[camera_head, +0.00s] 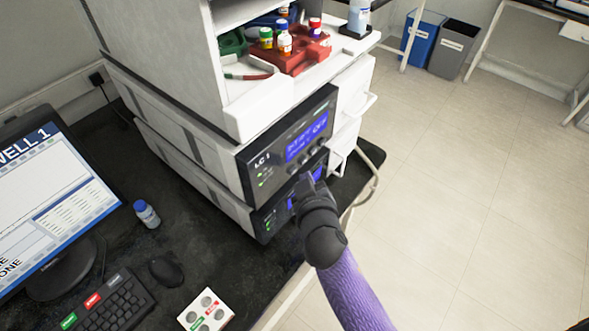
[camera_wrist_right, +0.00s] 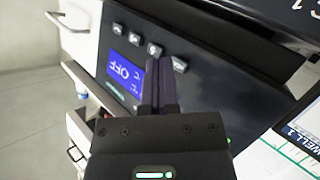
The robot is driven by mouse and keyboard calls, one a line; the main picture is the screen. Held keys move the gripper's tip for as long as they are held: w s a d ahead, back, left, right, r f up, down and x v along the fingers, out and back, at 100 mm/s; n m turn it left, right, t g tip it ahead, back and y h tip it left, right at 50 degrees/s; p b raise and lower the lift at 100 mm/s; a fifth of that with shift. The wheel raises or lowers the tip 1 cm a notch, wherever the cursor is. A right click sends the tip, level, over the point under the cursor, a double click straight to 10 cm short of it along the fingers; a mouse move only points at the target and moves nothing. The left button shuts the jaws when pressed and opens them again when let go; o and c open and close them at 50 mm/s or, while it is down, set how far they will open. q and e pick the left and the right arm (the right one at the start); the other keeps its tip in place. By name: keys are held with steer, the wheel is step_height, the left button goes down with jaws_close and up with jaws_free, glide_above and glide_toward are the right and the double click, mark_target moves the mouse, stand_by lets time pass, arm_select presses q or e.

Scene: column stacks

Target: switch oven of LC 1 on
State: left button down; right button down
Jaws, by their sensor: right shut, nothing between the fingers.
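The LC 1 stack stands on the dark bench. Its upper unit (camera_head: 262,160) carries the LC 1 label and a lit blue display (camera_head: 306,137). The lower unit's front panel (camera_head: 262,222) is partly hidden by my right gripper (camera_head: 308,183). In the right wrist view, a blue display (camera_wrist_right: 126,75) reads OFF, upside down, beside a row of small buttons (camera_wrist_right: 135,38). My right gripper (camera_wrist_right: 160,86) is shut and empty, with its fingertips close to these buttons. I cannot tell whether they touch. My left gripper is not in view.
A monitor (camera_head: 60,200), keyboard (camera_head: 108,303), mouse (camera_head: 166,271), blue-capped bottle (camera_head: 146,214) and white button box (camera_head: 206,311) are on the bench at left. A red vial tray (camera_head: 297,58) sits above the stack. White drawer handles (camera_head: 360,104) stick out at right.

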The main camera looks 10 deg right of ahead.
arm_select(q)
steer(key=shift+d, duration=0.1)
arm_select(e)
steer(key=shift+w+a, duration=0.2)
steer(key=shift+w, duration=0.1)
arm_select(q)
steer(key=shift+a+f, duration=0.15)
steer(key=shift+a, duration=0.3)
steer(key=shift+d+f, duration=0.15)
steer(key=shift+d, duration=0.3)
arm_select(e)
steer(key=shift+w+a, duration=0.3)
steer(key=shift+w, duration=0.05)
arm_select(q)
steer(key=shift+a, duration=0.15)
arm_select(e)
steer(key=shift+s+d, duration=0.15)
steer(key=shift+s, duration=0.05)
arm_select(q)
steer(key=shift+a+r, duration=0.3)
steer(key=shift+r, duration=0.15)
arm_select(e)
steer(key=shift+s+d, duration=0.35)
steer(key=shift+s, duration=0.1)
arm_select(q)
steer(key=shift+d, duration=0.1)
